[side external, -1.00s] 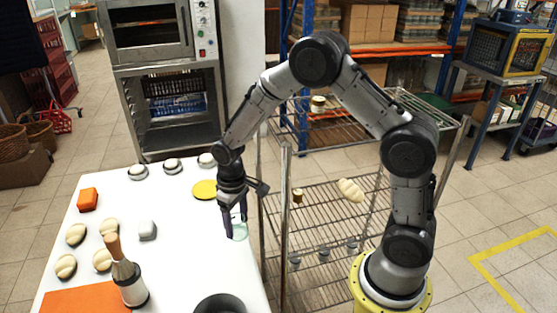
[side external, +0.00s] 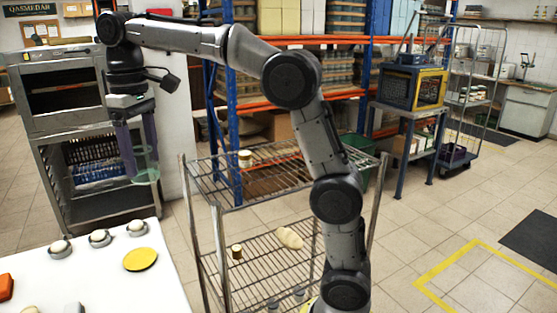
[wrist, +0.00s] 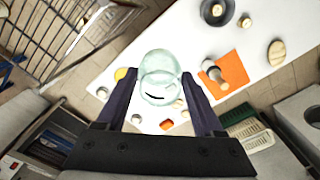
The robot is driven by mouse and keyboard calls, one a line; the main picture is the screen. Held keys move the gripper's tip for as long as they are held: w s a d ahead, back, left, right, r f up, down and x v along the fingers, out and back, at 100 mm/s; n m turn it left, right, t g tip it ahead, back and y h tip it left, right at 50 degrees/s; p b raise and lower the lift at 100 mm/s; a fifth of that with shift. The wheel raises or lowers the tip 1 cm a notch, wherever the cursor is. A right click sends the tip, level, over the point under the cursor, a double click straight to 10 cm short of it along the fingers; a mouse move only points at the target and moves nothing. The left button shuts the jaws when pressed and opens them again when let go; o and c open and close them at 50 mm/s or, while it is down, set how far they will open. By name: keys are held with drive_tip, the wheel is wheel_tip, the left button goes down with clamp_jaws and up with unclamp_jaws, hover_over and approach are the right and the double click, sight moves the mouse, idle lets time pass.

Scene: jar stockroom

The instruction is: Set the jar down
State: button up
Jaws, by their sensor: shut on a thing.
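A pale green, see-through glass jar (side external: 147,177) hangs upright, or nearly so, in the side view between the dark fingers of my gripper (side external: 139,170). It is in the air, with the oven stack behind it in the picture. In the wrist view the jar (wrist: 158,72) sits between the two fingers of my gripper (wrist: 160,84), which are shut on it. Its round outline shows from above and I can see through it. The white table (side external: 100,285) lies lower in the side view, with no contact between it and the jar.
A wire shelf rack (side external: 262,255) stands to the right of the table, bearing a small jar (side external: 245,158) and a pale loaf-like thing (side external: 290,238). A yellow disc (side external: 140,259) and several white-topped round things (side external: 99,238) are on the table. An orange mat (wrist: 236,72) shows in the wrist view.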

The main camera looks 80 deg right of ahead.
wheel_tip(320, 180, up, 4)
drive_tip(key=shift+r, duration=0.1)
drive_tip(key=s+d+m, duration=0.3)
drive_tip(key=d, duration=0.5)
drive_tip(key=s+d+m, duration=0.3)
drive_tip(key=d, duration=0.5)
drive_tip(key=s+d+m, duration=0.6)
drive_tip(key=s+d, duration=0.6)
drive_tip(key=s, duration=0.2)
hover_over(267, 166)
drive_tip(key=f, duration=1.4)
drive_tip(key=shift+s+a+f, duration=0.2)
drive_tip(key=shift+a+f, duration=0.05)
drive_tip(key=shift+w+d+f, duration=0.1)
drive_tip(key=shift+d+f, duration=0.05)
drive_tip(key=shift+f, duration=0.85)
drive_tip(key=shift+w+d+f, duration=0.1)
drive_tip(key=shift+d+f, duration=0.05)
drive_tip(key=shift+f, duration=0.8)
